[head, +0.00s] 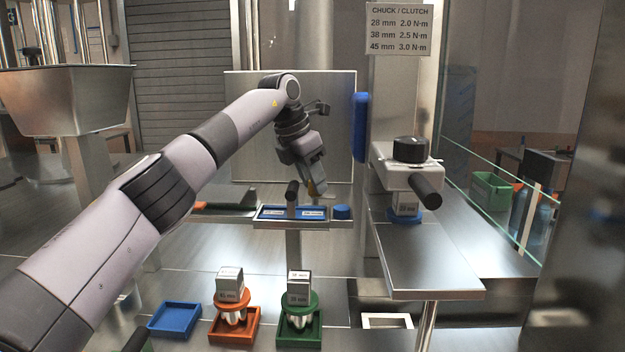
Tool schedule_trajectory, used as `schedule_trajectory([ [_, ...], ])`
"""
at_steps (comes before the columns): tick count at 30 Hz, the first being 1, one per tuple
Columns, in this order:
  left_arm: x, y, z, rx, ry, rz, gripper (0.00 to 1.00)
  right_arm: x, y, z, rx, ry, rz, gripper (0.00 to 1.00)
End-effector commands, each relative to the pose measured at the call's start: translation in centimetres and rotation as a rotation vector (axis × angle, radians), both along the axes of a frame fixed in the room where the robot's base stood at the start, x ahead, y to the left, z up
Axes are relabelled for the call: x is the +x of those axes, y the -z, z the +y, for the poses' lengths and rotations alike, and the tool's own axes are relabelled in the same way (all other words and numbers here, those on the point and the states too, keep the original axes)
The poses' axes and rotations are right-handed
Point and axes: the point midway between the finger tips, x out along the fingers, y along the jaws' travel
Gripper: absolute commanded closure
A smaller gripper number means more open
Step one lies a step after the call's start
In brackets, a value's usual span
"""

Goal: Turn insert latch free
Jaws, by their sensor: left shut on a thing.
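My left gripper (315,190) reaches in from the left and points down over the right part of a narrow shelf tray with blue inserts (262,222). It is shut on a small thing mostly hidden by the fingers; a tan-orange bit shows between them. A black upright knob (292,190) stands just left of the fingertips; I cannot tell if they touch. To the right is a metal chuck head (385,165) with a black cap (410,150) and a black side handle (427,190). A blue-collared 'mm' block (405,207) sits beneath it. I cannot make out which part is the latch.
On the bench are an empty blue tray (174,319), an orange tray (215,333) and a green tray (285,338); the last two hold collared inserts. A metal shelf (430,265) juts out below the head. A sign (398,30) lists sizes and torques. A glass panel edge (485,180) is at right.

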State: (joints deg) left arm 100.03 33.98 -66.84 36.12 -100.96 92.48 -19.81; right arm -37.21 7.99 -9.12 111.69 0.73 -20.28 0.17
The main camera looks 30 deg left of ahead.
Motion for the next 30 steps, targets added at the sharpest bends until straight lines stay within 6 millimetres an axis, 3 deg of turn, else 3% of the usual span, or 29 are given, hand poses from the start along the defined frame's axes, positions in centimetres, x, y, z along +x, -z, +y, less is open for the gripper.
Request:
schedule_trajectory([
  [7, 0.00, -0.08, -0.06, 0.001, -0.133, -0.004, 0.99, 0.01, 0.11, 0.00, 0.000, 0.000, 0.000, 0.57],
  [19, 0.01, -0.12, -0.08, -0.001, -0.157, -0.005, 0.99, 0.00, 0.10, 0.01, 0.000, 0.000, 0.000, 0.57],
  [20, 0.01, -0.12, -0.08, -0.001, -0.157, -0.005, 0.59, 0.00, 0.10, 0.01, 0.000, 0.000, 0.000, 0.57],
  [21, 0.00, -0.11, -0.08, -0.001, -0.157, -0.005, 0.46, 0.01, 0.11, 0.01, 0.000, 0.000, 0.000, 0.57],
  [30, -0.04, -0.13, -0.07, 0.000, -0.156, -0.003, 0.43, 0.00, 0.11, 0.01, 0.000, 0.000, 0.000, 0.57],
])
